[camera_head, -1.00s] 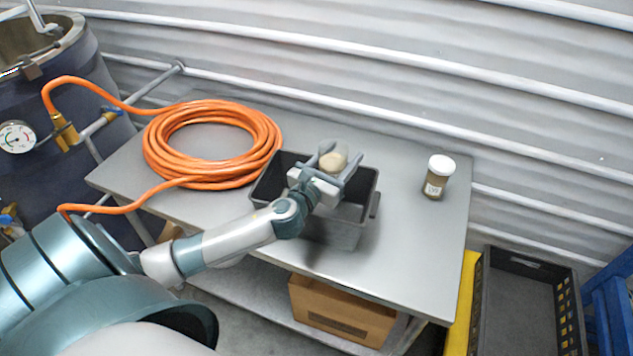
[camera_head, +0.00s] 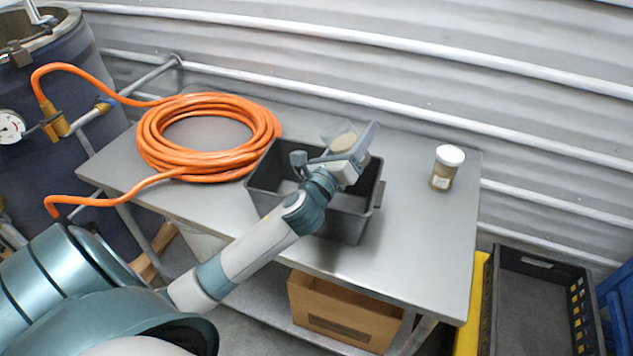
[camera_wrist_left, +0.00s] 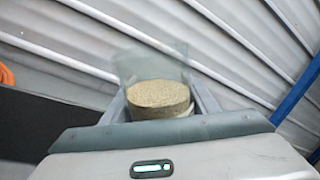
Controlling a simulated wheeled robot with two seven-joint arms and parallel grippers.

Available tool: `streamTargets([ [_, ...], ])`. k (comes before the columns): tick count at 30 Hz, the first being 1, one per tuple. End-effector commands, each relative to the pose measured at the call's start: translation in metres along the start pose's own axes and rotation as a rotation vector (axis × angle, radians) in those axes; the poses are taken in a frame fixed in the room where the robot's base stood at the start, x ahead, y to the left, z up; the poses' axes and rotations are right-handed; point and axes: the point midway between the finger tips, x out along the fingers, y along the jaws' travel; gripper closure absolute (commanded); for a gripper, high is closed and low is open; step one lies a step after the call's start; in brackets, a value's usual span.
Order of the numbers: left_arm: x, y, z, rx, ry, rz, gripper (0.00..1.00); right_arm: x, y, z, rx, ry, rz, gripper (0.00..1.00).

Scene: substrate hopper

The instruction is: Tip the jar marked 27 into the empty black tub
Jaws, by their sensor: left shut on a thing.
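My left gripper (camera_head: 343,152) is shut on an open clear jar (camera_head: 338,133) with tan grainy matter inside. It holds the jar above the black tub (camera_head: 345,228), toward its back right part. The gripper is rolled and the jar looks tilted. In the left wrist view the jar (camera_wrist_left: 155,65) stands between the fingers, with the tan matter (camera_wrist_left: 158,94) in its lower part. No marking on this jar shows. What shows of the tub's inside is dark and bare; my arm hides part of it. My right gripper is out of view.
A jar with a white lid (camera_head: 446,170) stands on the grey table (camera_head: 420,240) at the right, its label unreadable. A coiled orange hose (camera_head: 205,172) lies left of the tub. A cardboard box (camera_head: 340,315) sits below. A dark crate (camera_head: 540,262) is at lower right.

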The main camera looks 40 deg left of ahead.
Motion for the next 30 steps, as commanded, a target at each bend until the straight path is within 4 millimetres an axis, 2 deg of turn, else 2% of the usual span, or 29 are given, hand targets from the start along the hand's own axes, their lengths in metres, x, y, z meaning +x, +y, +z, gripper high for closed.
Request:
streamTargets([
  [1,-0.001,0.001,-0.004,-0.039,-0.014,-0.003,0.77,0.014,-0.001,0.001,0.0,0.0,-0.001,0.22],
  [14,0.0,-0.002,-0.005,-0.35,-0.097,-0.004,0.77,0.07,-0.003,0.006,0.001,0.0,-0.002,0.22],
  [20,0.0,0.0,-0.005,-0.599,-0.161,-0.002,0.77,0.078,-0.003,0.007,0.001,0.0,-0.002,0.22],
  [25,-0.003,0.01,-0.007,-0.81,-0.219,-0.002,0.77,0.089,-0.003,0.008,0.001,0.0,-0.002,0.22],
  [30,-0.004,0.015,0.003,-1.021,-0.276,-0.002,0.77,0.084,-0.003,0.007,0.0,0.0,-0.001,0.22],
])
